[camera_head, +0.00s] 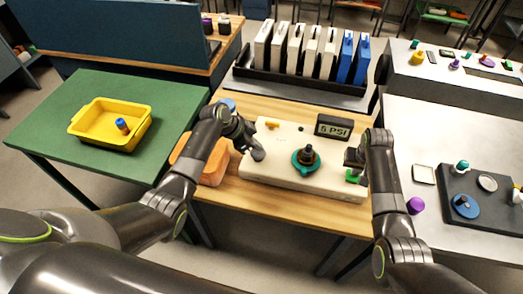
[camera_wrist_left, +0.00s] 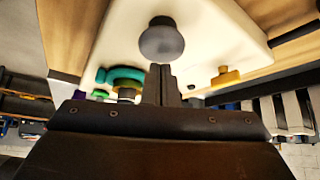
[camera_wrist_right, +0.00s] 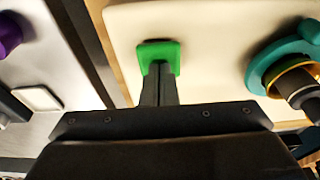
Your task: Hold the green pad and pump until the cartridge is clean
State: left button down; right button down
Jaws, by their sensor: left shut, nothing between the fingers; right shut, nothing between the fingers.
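A cream board (camera_head: 285,177) on the wooden table carries the task parts. The green pad (camera_head: 352,177) is at its right end. My right gripper (camera_wrist_right: 159,70) is shut and empty, its tips at the pad (camera_wrist_right: 158,48), seemingly touching it. A grey round knob (camera_wrist_left: 162,40), likely the pump, is at the board's left. My left gripper (camera_wrist_left: 160,75) is shut and empty, its tips close to the knob; contact is unclear. A dark cartridge (camera_head: 309,153) stands upright in a teal ring (camera_head: 305,168). A display (camera_head: 333,127) appears to read 5 PSI.
An orange block (camera_head: 212,168) lies left of the board, partly behind my left arm. A yellow tray (camera_head: 98,132) is on the green table. A rack of white and blue cases (camera_head: 297,50) stands behind. A grey table (camera_head: 400,130) with small parts is at right.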

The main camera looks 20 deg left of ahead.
pick_arm(q)
jog(key=shift+f, duration=0.1)
dwell(0.5)
jog(key=shift+f, duration=1)
jog(key=shift+r, duration=1.1)
jog(key=shift+f, duration=1.15)
jog(key=shift+r, duration=1.15)
